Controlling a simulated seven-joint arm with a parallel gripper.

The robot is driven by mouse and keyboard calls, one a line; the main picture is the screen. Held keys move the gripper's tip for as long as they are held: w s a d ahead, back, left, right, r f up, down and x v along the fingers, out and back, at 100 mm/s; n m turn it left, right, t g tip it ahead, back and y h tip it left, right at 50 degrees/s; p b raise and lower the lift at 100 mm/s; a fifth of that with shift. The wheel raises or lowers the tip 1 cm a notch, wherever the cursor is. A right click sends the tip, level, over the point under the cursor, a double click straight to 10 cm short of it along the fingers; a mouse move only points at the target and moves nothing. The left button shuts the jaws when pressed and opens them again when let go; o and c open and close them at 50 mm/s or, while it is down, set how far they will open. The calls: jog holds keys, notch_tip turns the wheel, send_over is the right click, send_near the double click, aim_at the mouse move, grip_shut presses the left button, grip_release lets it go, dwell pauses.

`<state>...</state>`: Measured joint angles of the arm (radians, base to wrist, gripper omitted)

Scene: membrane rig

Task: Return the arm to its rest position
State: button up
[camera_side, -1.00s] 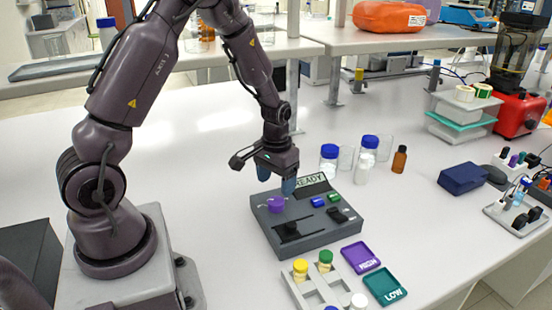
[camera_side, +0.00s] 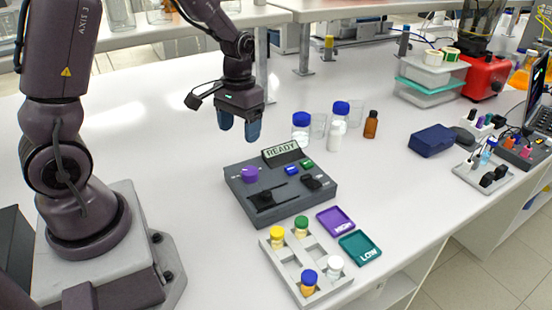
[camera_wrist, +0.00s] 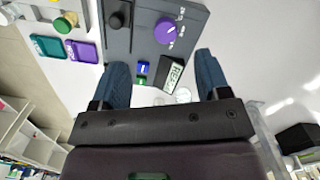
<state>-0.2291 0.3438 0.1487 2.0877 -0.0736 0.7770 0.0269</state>
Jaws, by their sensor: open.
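My gripper (camera_side: 239,128) has two blue fingers that hang apart and empty above the bench, behind the grey control box. In the wrist view my gripper (camera_wrist: 160,85) also shows its fingers wide apart. The grey membrane rig box (camera_side: 290,203) has a purple knob (camera_side: 250,174), a blue button (camera_side: 291,170), a green button (camera_side: 306,164), black parts and a tilted display (camera_side: 283,152) reading READY. In the wrist view the purple knob (camera_wrist: 165,30) lies beyond the fingertips. Nothing is held.
A vial rack (camera_side: 290,272) with several capped vials stands in front of the box. Purple HIGH (camera_side: 336,221) and teal LOW (camera_side: 360,248) trays lie beside it. Bottles, including a brown one (camera_side: 371,124), stand behind to the right. The bench left of the box is clear.

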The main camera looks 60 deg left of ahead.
jog(key=s+d+r+m+t, duration=0.2)
jog(key=s+d+r, duration=0.3)
jog(key=r, duration=0.3)
jog(key=s+d+r+m+t, duration=0.2)
jog(key=s+d+r+t, duration=0.2)
jog(key=s+d+r, duration=0.2)
notch_tip(320, 180, up, 3)
jog(key=shift+s+d+f+m, duration=0.15)
jog(key=shift+s+d+m, duration=0.1)
jog(key=shift+d+m, duration=0.1)
